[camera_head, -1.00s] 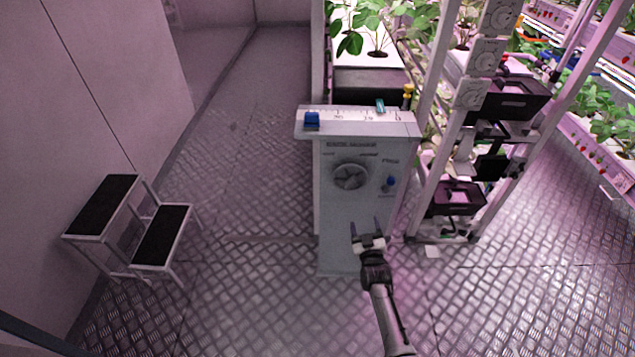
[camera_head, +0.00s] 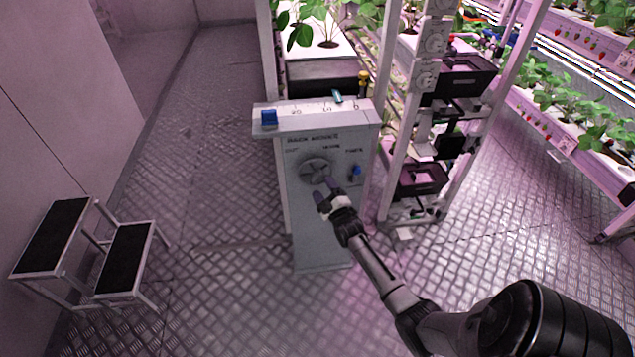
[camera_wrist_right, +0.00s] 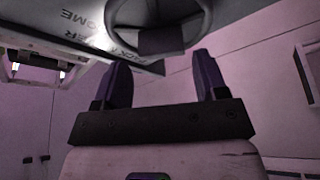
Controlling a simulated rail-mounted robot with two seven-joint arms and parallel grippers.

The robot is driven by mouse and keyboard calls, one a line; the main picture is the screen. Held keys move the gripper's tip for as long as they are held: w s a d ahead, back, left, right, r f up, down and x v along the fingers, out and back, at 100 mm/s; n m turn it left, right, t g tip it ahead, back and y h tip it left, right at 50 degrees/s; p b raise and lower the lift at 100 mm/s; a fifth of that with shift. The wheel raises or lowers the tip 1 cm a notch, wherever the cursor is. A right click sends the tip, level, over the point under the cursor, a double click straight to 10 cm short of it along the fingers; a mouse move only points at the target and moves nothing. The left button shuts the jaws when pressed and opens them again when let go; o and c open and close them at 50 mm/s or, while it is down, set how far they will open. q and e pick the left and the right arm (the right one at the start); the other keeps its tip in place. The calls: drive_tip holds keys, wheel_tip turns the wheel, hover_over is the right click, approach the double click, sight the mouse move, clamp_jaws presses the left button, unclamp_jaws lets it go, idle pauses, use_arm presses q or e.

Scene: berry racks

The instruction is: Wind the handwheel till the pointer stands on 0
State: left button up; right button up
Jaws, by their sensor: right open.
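The handwheel (camera_head: 315,170) is a dark round wheel on the front of a grey cabinet (camera_head: 318,235). On the cabinet's white top, a scale (camera_head: 312,110) carries marks that look like 20, 10 and 0 from left to right. A teal pointer (camera_head: 337,97) stands between 10 and 0, nearer 10. My right gripper (camera_head: 325,190) is open and empty, its fingers just below the wheel. In the right wrist view, the wheel rim (camera_wrist_right: 208,22) lies just beyond the open gripper (camera_wrist_right: 164,78); contact cannot be told. My left gripper is not in view.
A blue block (camera_head: 269,117) sits at the scale's left end, and a blue knob (camera_head: 356,170) is right of the wheel. A plant rack (camera_head: 385,120) stands close on the right. A step stool (camera_head: 125,255) is at left; the floor between is clear.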

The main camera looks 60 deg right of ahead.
sight(318, 180)
drive_tip(key=shift+b+x, duration=0.55)
drive_tip(key=shift+x, duration=1.7)
drive_tip(key=shift+a, duration=0.1)
drive_tip(key=shift+c, duration=0.5)
drive_tip(key=c, duration=0.5)
drive_tip(key=shift+c, duration=0.2)
drive_tip(key=shift+m, duration=0.3)
